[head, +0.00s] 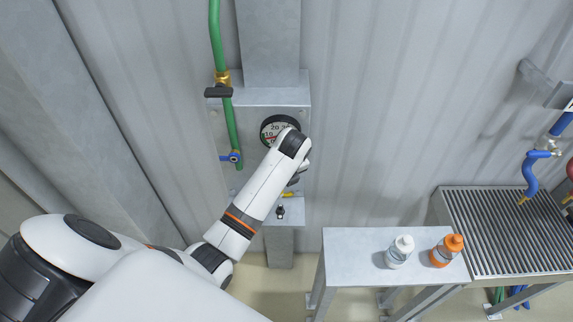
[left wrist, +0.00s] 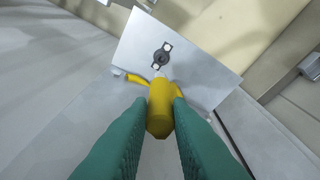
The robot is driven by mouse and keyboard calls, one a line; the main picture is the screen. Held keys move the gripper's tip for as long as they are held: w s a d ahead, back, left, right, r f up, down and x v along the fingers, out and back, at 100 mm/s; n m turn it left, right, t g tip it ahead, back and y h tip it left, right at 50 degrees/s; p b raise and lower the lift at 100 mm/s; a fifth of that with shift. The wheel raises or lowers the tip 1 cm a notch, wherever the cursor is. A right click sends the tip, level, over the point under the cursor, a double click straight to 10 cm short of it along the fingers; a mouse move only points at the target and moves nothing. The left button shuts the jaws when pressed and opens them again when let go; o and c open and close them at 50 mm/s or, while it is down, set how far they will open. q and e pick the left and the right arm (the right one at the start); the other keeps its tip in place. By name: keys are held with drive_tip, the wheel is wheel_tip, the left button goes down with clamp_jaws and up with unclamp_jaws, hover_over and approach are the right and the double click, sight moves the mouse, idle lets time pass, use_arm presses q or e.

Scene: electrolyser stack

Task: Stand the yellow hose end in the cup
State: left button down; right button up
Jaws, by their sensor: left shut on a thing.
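In the left wrist view my left gripper (left wrist: 161,112) is shut on the yellow hose end (left wrist: 160,104), a thick yellow piece between the two green fingers. A thinner yellow length (left wrist: 138,81) curves off beside it. Beyond it is a grey shelf (left wrist: 198,76) with a small dark round fitting (left wrist: 162,56), perhaps the cup. The hose end appears apart from this fitting. In the head view my left arm hides most of the gripper; a bit of yellow (head: 287,194) shows just above the shelf (head: 293,216) and its dark fitting (head: 280,212). My right gripper is not in view.
A wall panel with a gauge (head: 277,129) and a green hose (head: 217,40) with a valve is behind my arm. A grated table (head: 500,235) is further right.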

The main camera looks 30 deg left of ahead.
use_arm(q)
drive_tip(key=shift+s+r, duration=0.2)
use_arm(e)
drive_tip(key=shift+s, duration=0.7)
use_arm(q)
drive_tip(key=shift+f, duration=2.55)
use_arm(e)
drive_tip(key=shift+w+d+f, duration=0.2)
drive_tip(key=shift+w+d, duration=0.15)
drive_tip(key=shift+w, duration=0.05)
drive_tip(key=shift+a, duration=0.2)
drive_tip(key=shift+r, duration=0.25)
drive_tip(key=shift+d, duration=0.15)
use_arm(q)
drive_tip(key=shift+f+b, duration=0.6)
drive_tip(key=shift+f, duration=0.6)
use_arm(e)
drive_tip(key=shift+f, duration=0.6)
